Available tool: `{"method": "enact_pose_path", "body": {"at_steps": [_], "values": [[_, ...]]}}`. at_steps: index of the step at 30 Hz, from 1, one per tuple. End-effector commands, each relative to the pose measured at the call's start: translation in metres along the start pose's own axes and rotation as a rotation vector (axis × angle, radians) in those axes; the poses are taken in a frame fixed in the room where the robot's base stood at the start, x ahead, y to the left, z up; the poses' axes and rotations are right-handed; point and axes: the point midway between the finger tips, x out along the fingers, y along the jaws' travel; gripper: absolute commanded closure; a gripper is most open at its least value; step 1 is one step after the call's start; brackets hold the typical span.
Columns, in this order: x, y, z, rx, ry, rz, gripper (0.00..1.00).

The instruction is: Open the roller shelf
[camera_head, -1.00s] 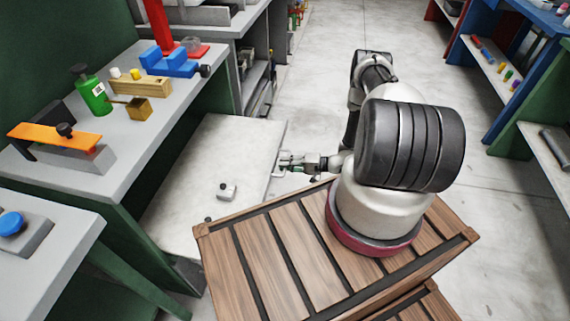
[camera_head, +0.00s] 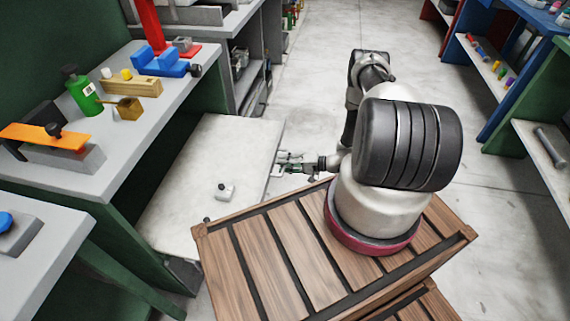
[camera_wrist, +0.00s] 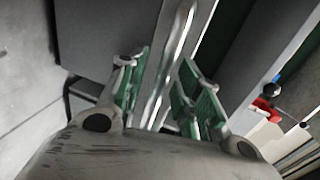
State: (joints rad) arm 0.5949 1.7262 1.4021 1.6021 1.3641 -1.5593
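The roller shelf (camera_head: 222,150) is a pale, flat board low at the left. It is slid out of the green-sided bench towards the aisle. Its metal handle (camera_head: 276,170) is on the right edge. My gripper (camera_head: 285,164) is at this handle. In the wrist view, the handle bar (camera_wrist: 176,55) runs between the two green-padded fingers of my gripper (camera_wrist: 162,90). They look closed around it, though contact on both sides is hard to see. A small pale block with a dark knob (camera_head: 225,191) lies on the shelf.
The bench top (camera_head: 150,115) above the shelf holds a green bottle (camera_head: 84,92), an orange bar (camera_head: 40,137) and a blue clamp (camera_head: 160,62). Blue and green racks (camera_head: 495,110) stand at the right. The floor (camera_head: 310,70) between is clear.

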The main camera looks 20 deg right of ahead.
Motion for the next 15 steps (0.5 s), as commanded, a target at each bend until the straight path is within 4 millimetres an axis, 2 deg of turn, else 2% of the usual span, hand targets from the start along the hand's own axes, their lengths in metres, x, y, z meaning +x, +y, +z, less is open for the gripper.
{"method": "enact_pose_path", "body": {"at_steps": [5, 8, 15], "values": [[-0.003, 0.0, 0.0, 0.0, 0.001, 0.0, 0.66], [-0.015, 0.0, -0.001, 0.0, 0.003, 0.0, 0.66], [-0.068, 0.0, -0.001, 0.001, 0.005, 0.0, 0.66]]}}
